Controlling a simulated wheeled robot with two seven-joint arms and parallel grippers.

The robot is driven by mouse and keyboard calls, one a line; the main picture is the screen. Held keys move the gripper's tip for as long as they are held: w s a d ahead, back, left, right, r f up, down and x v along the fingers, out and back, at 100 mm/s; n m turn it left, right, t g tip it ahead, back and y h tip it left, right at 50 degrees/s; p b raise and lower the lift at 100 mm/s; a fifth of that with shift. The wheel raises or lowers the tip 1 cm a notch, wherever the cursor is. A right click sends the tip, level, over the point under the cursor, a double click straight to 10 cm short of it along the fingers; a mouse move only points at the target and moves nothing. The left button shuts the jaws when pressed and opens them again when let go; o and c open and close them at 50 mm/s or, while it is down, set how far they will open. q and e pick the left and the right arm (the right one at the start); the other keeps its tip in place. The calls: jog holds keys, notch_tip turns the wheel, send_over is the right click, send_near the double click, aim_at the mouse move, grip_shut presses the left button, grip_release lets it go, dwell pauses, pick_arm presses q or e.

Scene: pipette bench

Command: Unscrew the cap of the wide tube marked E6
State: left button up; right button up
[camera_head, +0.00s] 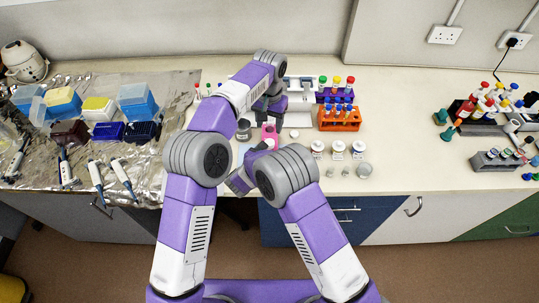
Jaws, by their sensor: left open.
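No label reading E6 can be made out, so I cannot tell which tube is the marked one. An orange rack (340,125) holds several tubes with blue caps. Behind it, a purple rack (327,98) holds tubes with green, red and yellow caps. My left gripper (264,112) is open, pointing down over the bench left of the orange rack, close above a pink object (269,131). My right gripper (238,183) is low at the bench's front edge, partly hidden by my arm; whether its jaws are open does not show.
White-lidded jars (338,150) stand in front of the orange rack. Foil with pipettes (97,176) and blue tip boxes (137,100) covers the left bench. More capped tubes (481,105) stand far right.

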aim_at(270, 142)
grip_shut()
pick_arm(q)
jog(key=shift+s+f+m, duration=0.1)
jog(key=shift+f+m, duration=0.05)
jog(key=shift+m, duration=1.95)
jog(key=shift+f, duration=3.9)
jog(key=shift+c, duration=0.4)
